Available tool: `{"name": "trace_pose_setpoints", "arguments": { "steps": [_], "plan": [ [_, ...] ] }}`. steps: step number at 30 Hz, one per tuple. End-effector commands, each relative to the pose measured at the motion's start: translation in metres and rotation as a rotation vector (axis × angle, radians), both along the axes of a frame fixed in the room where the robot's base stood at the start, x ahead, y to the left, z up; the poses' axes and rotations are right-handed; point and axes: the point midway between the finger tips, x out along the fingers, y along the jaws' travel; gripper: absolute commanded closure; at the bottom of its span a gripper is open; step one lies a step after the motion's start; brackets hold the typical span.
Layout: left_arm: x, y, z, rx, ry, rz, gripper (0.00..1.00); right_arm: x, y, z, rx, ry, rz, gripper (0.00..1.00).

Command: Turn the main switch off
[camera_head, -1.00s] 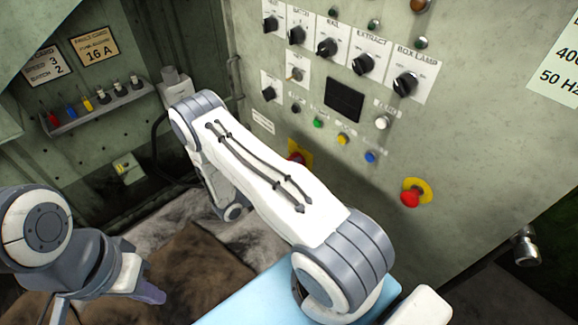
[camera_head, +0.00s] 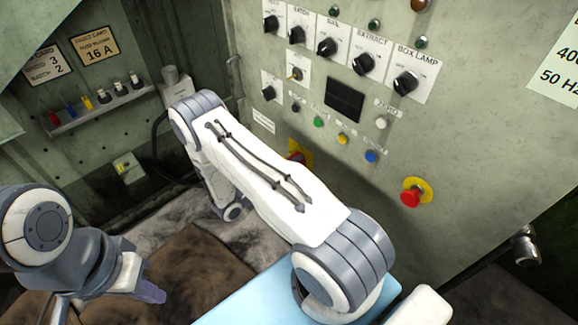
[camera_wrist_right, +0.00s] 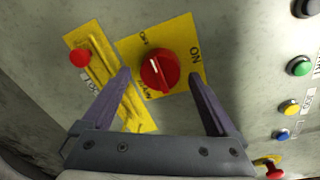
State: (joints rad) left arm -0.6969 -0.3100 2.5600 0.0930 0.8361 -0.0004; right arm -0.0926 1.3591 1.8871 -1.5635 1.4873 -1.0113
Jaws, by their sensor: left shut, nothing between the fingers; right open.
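The main switch (camera_wrist_right: 160,71) is a red rotary knob on a yellow plate marked ON, OFF and MAIN, seen in the right wrist view. A white mark on the knob points up and slightly left in that picture. My right gripper (camera_wrist_right: 168,82) is open, with one finger on each side of the knob. I cannot tell whether the fingers touch it. My left gripper (camera_head: 150,292) is shut and empty at the lower left, away from the panel.
Beside the switch plate is a yellow strip (camera_wrist_right: 105,75) with a red knob (camera_wrist_right: 80,57). The panel carries several black selectors, coloured buttons and a red emergency button (camera_head: 411,198). A fuse shelf (camera_head: 105,108) is at the left. A light blue surface (camera_head: 250,300) lies below my right arm.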

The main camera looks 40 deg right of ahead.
Motion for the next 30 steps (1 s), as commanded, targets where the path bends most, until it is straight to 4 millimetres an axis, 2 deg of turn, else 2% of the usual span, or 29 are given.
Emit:
{"name": "trace_pose_setpoints", "arguments": {
  "steps": [5, 12, 18, 22, 30],
  "plan": [
    [0.000, 0.000, -0.002, 0.000, 0.000, 0.000, 1.00, 0.000, 0.022, 0.001, 0.000, -0.001, 0.007, 0.06],
    [0.000, 0.000, -0.006, 0.000, 0.000, 0.000, 1.00, -0.004, 0.070, 0.005, 0.001, -0.002, 0.007, 0.06],
    [0.000, 0.000, -0.008, 0.000, 0.000, 0.000, 1.00, -0.006, 0.097, 0.007, 0.001, 0.000, 0.005, 0.06],
    [0.000, 0.000, -0.008, 0.000, 0.000, 0.000, 1.00, -0.007, 0.103, 0.008, 0.001, 0.001, 0.003, 0.06],
    [0.000, 0.000, -0.008, 0.000, 0.000, 0.000, 1.00, -0.008, 0.103, 0.008, 0.000, 0.000, 0.001, 0.06]
  ]
}}
